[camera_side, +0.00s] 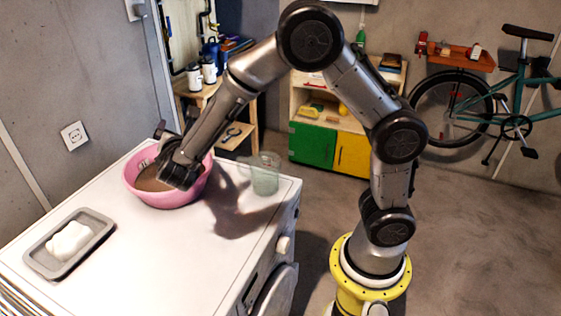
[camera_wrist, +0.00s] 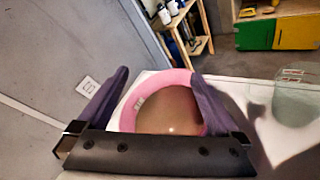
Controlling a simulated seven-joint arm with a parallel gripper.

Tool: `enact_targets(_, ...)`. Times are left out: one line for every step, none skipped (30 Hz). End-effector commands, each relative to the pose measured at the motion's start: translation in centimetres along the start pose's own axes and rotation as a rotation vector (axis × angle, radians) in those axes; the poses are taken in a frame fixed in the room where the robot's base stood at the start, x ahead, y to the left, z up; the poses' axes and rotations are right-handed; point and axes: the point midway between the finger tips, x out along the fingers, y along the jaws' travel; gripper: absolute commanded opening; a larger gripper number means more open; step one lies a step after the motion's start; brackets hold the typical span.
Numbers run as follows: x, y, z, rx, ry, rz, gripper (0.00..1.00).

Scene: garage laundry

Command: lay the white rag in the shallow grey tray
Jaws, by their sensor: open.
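The white rag (camera_side: 70,240) lies crumpled in the shallow grey tray (camera_side: 103,219), on the left part of the white machine top. The tray's rim shows around the rag. My gripper (camera_side: 167,167) is over the pink basin (camera_side: 168,199), well to the right of and behind the tray. In the wrist view my gripper (camera_wrist: 161,75) has its two dark fingers spread apart, with the pink basin (camera_wrist: 128,116) between and beyond them. Nothing is held between the fingers. The rag and tray do not show in the wrist view.
A pale green clear jug (camera_side: 265,177) stands right of the basin near the machine top's back edge. The white top (camera_side: 150,255) is bare between tray and front edge. A wall socket (camera_side: 74,135) is on the left wall; shelves and a bicycle stand farther back.

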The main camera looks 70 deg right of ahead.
Motion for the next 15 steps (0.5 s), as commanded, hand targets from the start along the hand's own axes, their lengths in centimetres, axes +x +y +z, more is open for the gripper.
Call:
enact_targets(-0.2,-2.2,3.0,0.110,0.009,-0.098,1.00)
enact_targets(-0.5,-3.7,4.4,0.174,0.017,-0.159,1.00)
enact_targets(-1.1,-5.6,5.9,0.261,0.032,-0.238,1.00)
enact_targets(-1.6,-7.0,7.0,0.328,0.043,-0.294,1.00)
enact_targets(-2.2,-8.4,7.9,0.395,0.056,-0.349,1.00)
enact_targets(-3.2,-10.3,8.8,0.487,0.075,-0.421,1.00)
enact_targets(-4.0,-11.5,9.5,0.558,0.091,-0.472,1.00)
enact_targets(-4.9,-12.8,10.0,0.629,0.108,-0.522,1.00)
enact_targets(-6.2,-14.3,10.5,0.725,0.132,-0.587,1.00)
enact_targets(-7.2,-15.3,10.7,0.799,0.151,-0.633,1.00)
enact_targets(-8.3,-16.3,10.9,0.872,0.172,-0.678,1.00)
enact_targets(-9.7,-17.4,11.0,0.971,0.203,-0.734,1.00)
enact_targets(-10.8,-18.1,11.0,1.046,0.227,-0.774,1.00)
enact_targets(-12.0,-18.7,11.0,1.120,0.251,-0.813,1.00)
enact_targets(-13.4,-19.4,10.8,1.217,0.286,-0.859,1.00)
